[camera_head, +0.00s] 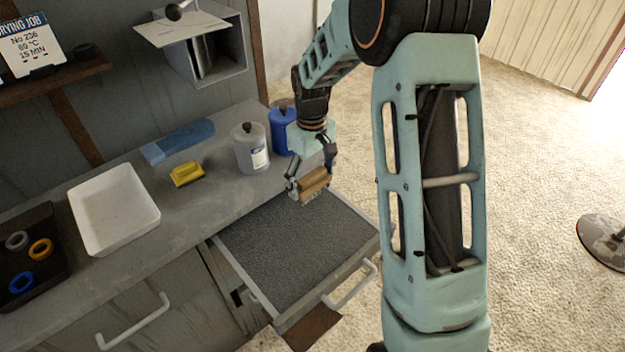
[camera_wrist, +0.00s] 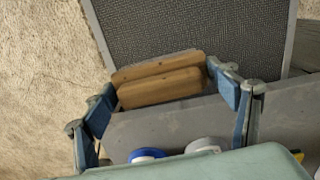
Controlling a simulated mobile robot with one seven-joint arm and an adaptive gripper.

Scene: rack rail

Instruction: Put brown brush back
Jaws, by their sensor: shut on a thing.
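The brown brush (camera_head: 314,183) is a wooden block held in my gripper (camera_head: 312,176). In the wrist view the brush (camera_wrist: 160,86) lies between the two blue-grey fingers of my gripper (camera_wrist: 165,95), which are shut on its ends. The head view shows it above the back right part of an open drawer (camera_head: 290,250) with a dark textured lining. The drawer also shows in the wrist view (camera_wrist: 190,28), beyond the brush. Whether the brush touches the drawer lining cannot be told; it seems to be above it. The underside of the brush is hidden.
The drawer's visible lining is clear.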

